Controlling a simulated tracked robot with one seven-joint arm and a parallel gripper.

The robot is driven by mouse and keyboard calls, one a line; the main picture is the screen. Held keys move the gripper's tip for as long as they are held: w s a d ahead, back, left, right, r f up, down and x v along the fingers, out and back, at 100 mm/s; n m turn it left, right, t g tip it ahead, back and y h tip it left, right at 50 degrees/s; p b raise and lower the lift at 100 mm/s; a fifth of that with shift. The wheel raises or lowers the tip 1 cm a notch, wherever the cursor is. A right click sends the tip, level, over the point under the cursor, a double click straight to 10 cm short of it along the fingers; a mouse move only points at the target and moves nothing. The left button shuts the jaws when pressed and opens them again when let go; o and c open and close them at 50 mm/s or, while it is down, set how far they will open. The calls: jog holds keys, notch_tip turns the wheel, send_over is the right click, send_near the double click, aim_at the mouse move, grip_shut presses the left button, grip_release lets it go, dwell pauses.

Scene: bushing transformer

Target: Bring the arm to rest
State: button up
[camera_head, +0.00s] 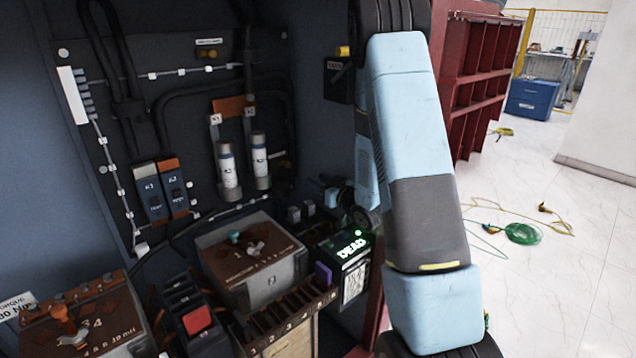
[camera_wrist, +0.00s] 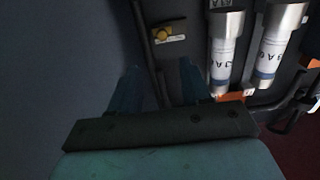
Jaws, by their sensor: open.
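My light blue arm (camera_head: 415,150) stands upright, bent, at the centre right of the head view, in front of the cabinet's right edge. In the wrist view the two dark blue fingers of my gripper (camera_wrist: 160,75) are spread apart, with nothing between them. Dark panel shows beyond them. In the head view I cannot make out the fingers clearly; the arm hides part of that area.
A lit "DEAD" display (camera_head: 353,250) sits beside my arm. Right: red rack (camera_head: 478,70), cables (camera_head: 522,233), open floor.

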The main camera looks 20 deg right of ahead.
jog(key=s+d+r+m+g+h, duration=0.15)
jog(key=s+r+h, duration=0.25)
jog(key=r, duration=0.4)
jog(key=s+d+r+m+g+h, duration=0.1)
jog(key=s+r+m+g+h, duration=0.15)
jog(key=s+r, duration=0.35)
jog(key=s+a+r+g, duration=0.2)
jog(key=s, duration=0.7)
jog(key=s+a+r+g, duration=0.2)
jog(key=s, duration=0.7)
jog(key=s+a+r+g, duration=0.2)
jog(key=s+r+g, duration=0.1)
jog(key=s, duration=0.6)
jog(key=shift+m, duration=0.3)
